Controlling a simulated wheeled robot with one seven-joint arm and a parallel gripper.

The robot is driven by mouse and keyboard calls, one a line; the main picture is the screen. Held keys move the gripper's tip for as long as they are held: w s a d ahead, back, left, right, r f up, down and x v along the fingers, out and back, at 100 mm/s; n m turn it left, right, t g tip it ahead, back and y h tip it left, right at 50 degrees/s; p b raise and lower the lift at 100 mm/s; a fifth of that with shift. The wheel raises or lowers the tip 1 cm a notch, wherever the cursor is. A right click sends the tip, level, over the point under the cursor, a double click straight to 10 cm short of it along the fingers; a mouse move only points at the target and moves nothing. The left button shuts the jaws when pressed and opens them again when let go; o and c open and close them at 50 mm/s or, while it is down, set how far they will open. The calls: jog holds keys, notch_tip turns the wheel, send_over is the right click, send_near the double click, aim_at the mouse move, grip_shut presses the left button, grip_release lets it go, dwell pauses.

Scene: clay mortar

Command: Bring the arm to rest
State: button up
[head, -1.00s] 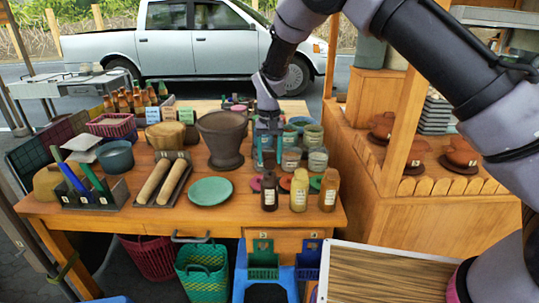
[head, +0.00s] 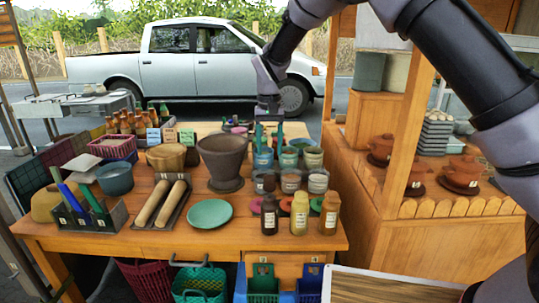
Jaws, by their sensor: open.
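My gripper (head: 268,148) is open and empty, pointing down above the jars at the back right of the wooden table (head: 110,232). Its teal fingers show in front of the back jars. The dark clay mortar (head: 223,160) stands upright on a round dark base, to the left of my gripper and apart from it. Two wooden pestle-like rods (head: 150,203) lie side by side in a dark tray (head: 138,225) left of a green plate (head: 210,213).
Several glass jars (head: 290,180) stand close under my gripper. Three bottles (head: 299,212) stand at the front right. A wooden stall post (head: 402,130) and shelf with clay pots (head: 462,172) are to the right. A pickup truck (head: 190,65) is parked behind.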

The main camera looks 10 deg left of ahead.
jog(key=shift+d+r, duration=0.1)
jog(key=d+r+m+t+y, duration=0.1)
jog(key=d+r+m+y, duration=0.1)
jog(key=d+r, duration=0.95)
jog(key=d+r+m+t+y, duration=0.1)
jog(key=d+r+m, duration=0.1)
jog(key=d+r, duration=1)
jog(key=s+d+m+t, duration=0.3)
jog(key=s+d+t, duration=0.2)
jog(key=s+d, duration=1.3)
jog(key=shift+d+r+t+h, duration=0.3)
jog(key=shift+d+h, duration=0.1)
jog(key=shift+d, duration=0.6)
jog(key=shift+s, duration=0.1)
